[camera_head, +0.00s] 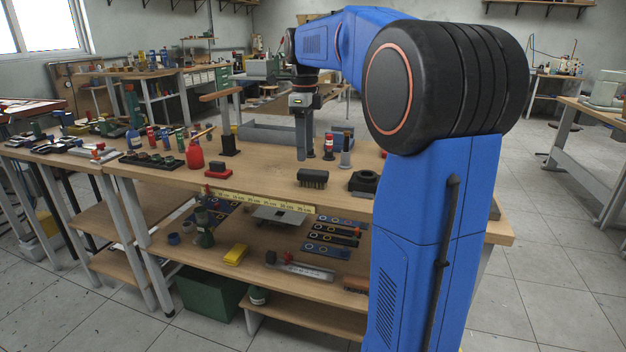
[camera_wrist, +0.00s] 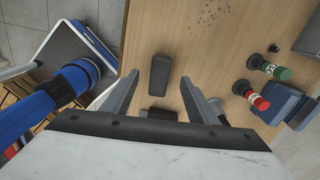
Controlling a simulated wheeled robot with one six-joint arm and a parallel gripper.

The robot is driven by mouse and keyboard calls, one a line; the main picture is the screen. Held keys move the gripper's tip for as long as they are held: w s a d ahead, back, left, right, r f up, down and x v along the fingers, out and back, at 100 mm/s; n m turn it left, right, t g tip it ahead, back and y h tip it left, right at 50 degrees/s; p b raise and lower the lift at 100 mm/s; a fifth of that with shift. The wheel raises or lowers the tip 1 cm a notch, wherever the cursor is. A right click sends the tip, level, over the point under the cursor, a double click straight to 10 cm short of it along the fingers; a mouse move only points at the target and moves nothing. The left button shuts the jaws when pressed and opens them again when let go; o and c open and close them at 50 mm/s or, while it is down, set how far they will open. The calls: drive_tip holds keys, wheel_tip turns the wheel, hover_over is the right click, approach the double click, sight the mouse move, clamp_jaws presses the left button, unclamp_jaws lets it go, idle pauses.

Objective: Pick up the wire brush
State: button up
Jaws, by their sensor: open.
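The wire brush (camera_head: 312,178) is a dark block with what looks like a bristled lower side. It lies near the front edge of the wooden bench top. In the wrist view the brush (camera_wrist: 159,75) shows from above as a dark oblong block, between the tips of my fingers in the picture. My gripper (camera_head: 303,157) points down over the bench, beyond the brush in the head view. In the wrist view my gripper (camera_wrist: 160,77) is open, and its fingers hold nothing. How high the fingertips are above the brush is hard to tell.
A black block (camera_head: 364,182) lies to the right of the brush. A red bottle (camera_head: 328,147) and a grey post (camera_head: 346,152) stand behind it. A red-and-black item (camera_head: 218,170) lies left.

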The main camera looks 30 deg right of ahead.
sight(306, 171)
drive_tip(key=shift+d+f, duration=0.1)
drive_tip(key=shift+f, duration=3.55)
drive_tip(key=shift+c, duration=0.3)
drive_tip(key=c, duration=1.1)
drive_tip(key=shift+r, duration=0.15)
wheel_tip(306, 171, up, 10)
drive_tip(key=shift+f, duration=0.1)
